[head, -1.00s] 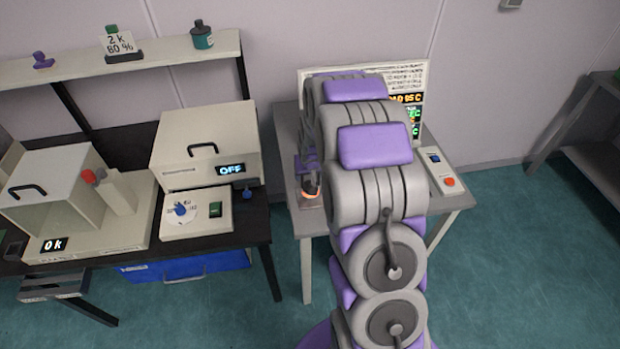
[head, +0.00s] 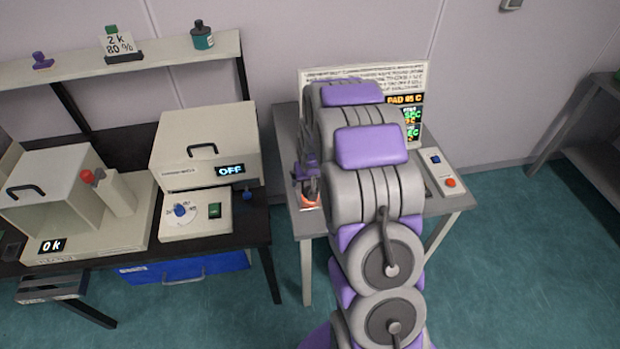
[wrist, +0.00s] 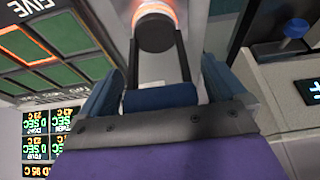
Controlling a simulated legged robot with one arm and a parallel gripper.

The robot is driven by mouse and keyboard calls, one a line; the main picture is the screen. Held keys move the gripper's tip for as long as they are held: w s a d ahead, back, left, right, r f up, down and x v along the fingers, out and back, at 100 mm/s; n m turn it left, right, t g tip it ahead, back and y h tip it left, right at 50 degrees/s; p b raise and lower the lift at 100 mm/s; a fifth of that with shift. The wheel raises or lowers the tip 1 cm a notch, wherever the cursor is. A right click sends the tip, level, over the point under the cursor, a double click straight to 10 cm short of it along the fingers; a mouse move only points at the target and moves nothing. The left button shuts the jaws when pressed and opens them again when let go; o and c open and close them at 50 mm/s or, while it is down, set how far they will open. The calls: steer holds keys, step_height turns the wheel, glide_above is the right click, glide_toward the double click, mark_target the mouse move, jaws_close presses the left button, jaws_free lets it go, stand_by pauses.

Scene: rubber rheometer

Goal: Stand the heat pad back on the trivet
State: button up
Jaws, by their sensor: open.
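In the wrist view, the heat pad shows as a dark round body (wrist: 153,35) with a glowing orange band. Dark struts join it to a blue grip bar (wrist: 160,101). My gripper (wrist: 162,72) is open, with one blue-grey finger on each side of the bar. I cannot tell whether the fingers touch it. In the head view, the pad's orange glow (head: 309,199) shows low at the left side of the grey table (head: 312,222), just below my gripper (head: 307,178). I cannot make out the trivet; my arm hides much of the tabletop.
A display board (head: 412,72) reading PAD 85 C stands at the table's back. A button box (head: 441,172) is at the right. An oven reading OFF (head: 203,140) stands on the black bench to the left. Green panels (wrist: 62,38) are close in the wrist view.

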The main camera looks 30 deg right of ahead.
steer(key=p+v, duration=0.2)
steer(key=v, duration=1)
steer(key=s+a+r+n+g, duration=0.1)
steer(key=s+a+r, duration=0.25)
steer(key=s, duration=0.25)
steer(key=s+a+r+g+y, duration=0.1)
steer(key=s+a+r, duration=0.25)
steer(key=s, duration=0.25)
steer(key=s+a+r+n+g, duration=0.1)
steer(key=s+a+r, duration=0.25)
steer(key=s, duration=0.25)
steer(key=s+a+r+g, duration=0.1)
steer(key=s+a, duration=0.1)
steer(key=s, duration=0.7)
steer(key=s+a+r+n+g, duration=0.1)
steer(key=s+a+g, duration=0.1)
steer(key=s, duration=0.7)
steer(key=shift+a+r, duration=0.35)
steer(key=shift+c, duration=0.2)
